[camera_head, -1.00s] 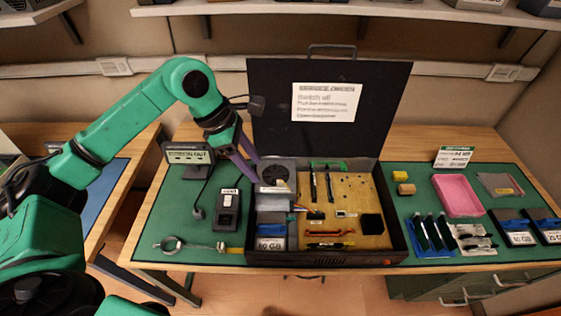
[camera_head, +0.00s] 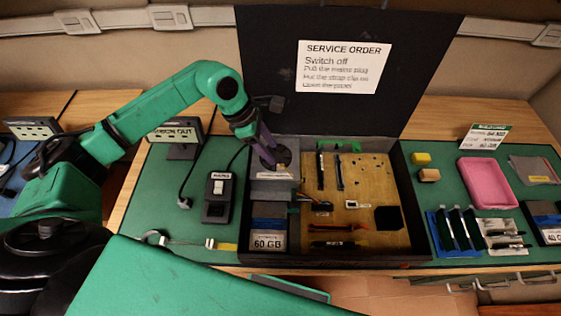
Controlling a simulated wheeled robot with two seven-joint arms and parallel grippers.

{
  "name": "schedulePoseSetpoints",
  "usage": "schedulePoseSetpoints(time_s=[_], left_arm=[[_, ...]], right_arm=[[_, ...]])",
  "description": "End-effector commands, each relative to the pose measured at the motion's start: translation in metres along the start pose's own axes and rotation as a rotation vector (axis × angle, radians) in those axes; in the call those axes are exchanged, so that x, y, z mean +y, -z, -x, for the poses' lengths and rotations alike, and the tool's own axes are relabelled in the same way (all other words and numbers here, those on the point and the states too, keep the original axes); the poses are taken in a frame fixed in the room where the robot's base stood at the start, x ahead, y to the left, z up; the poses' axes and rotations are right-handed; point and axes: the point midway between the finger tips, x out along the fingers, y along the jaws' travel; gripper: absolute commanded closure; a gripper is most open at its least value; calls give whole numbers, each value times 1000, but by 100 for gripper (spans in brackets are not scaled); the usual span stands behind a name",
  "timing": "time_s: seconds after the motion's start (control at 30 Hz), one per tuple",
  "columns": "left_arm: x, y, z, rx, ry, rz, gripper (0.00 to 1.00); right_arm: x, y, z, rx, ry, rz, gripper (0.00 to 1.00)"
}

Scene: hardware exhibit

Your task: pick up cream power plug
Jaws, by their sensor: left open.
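My left gripper (camera_head: 268,157), with purple fingers, is open and points down over the back left of the open black case (camera_head: 375,262). It is above the grey power unit with its round fan and partly hides it. A cream power plug is not clearly distinguishable. Thin coloured wires (camera_head: 303,197) run from the unit's area toward the tan board (camera_head: 365,180), and the plug may be among them or hidden by the gripper. A small pale connector (camera_head: 352,204) lies on the board; I cannot tell whether it is a plug. My right gripper is not in view.
The case's raised lid (camera_head: 430,60) carries a service order sheet and stands behind the gripper. A pink tray (camera_head: 487,183) and several parts fill the right mat.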

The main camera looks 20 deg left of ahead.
Motion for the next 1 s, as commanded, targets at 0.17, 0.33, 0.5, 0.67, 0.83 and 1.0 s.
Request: schedulePoseSetpoints(time_s=[0.17,0.33,0.5,0.67,0.83,1.0], left_arm=[[-1,-1,-21,0,3,1,49],[-3,-1,-53,-1,3,3,49],[-2,1,-70,0,-1,0,49],[-2,2,-70,0,-2,0,60],[-2,1,-70,0,-2,0,100],[-2,1,-70,0,-2,0,100]], right_arm=[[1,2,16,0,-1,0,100],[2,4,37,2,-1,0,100],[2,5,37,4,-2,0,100],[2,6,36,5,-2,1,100],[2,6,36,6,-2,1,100],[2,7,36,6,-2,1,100]])
